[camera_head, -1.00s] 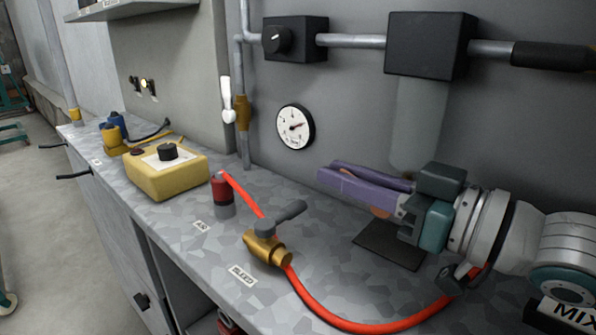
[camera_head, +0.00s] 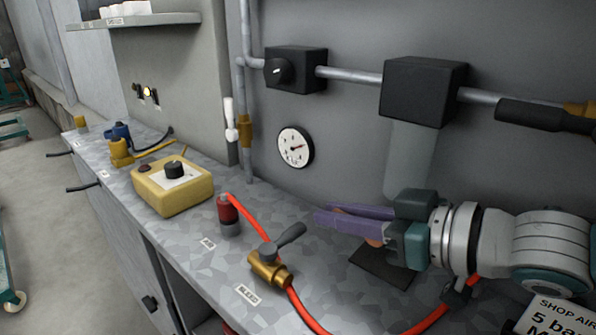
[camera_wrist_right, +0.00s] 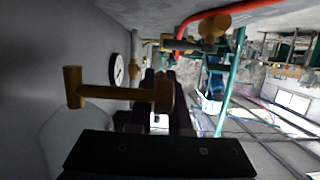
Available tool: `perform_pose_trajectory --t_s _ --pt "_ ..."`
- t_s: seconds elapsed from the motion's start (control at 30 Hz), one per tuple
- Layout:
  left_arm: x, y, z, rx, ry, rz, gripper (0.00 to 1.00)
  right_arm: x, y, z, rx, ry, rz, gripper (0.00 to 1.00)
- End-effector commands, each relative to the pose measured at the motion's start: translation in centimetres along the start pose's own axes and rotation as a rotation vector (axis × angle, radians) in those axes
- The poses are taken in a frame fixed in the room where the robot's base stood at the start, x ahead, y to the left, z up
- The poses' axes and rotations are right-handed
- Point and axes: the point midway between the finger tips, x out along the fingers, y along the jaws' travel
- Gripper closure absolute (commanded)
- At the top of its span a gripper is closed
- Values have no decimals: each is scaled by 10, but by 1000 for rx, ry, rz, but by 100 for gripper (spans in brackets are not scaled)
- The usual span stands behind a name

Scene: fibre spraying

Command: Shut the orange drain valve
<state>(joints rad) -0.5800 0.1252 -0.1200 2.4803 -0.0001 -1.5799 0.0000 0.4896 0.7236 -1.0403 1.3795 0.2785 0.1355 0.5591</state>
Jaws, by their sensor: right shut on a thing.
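My right gripper (camera_head: 335,213), with purple fingers, reaches in from the right above the bench by the wall. An orange piece (camera_head: 374,242), which I take for the drain valve, shows partly between its fingers. In the right wrist view, an orange T-shaped part (camera_wrist_right: 110,92) runs from a crossbar at the left to a round end (camera_wrist_right: 165,92) between the dark fingers. The gripper is shut on it. The translucent bowl (camera_head: 408,160) hangs under a black box (camera_head: 424,92) just behind the gripper. The valve's exact angle is partly hidden. My left gripper is not in view.
A brass valve (camera_head: 268,268) with a grey lever and red hose (camera_head: 312,318) lies in front, left of my gripper. A dark mat (camera_head: 385,268) is beneath it. A gauge (camera_head: 295,147) is on the wall. A yellow box (camera_head: 172,190) stands further left.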

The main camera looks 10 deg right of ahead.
Motion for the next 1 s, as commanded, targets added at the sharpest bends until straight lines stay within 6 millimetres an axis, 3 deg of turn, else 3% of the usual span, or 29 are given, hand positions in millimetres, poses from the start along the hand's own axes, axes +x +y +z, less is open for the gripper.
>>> perform_pose_trajectory --t_s 0.27,0.3,0.53,0.83,1.0 --pt "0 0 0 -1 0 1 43 1 0 1 0 -4 0 100" --pt "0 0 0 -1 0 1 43 0 0 1 0 -4 0 79" --pt "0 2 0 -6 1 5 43 0 0 1 0 -3 0 53" --pt "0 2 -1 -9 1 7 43 -2 0 1 1 -3 0 52" --pt "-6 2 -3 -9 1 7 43 -27 0 0 1 -6 0 52"
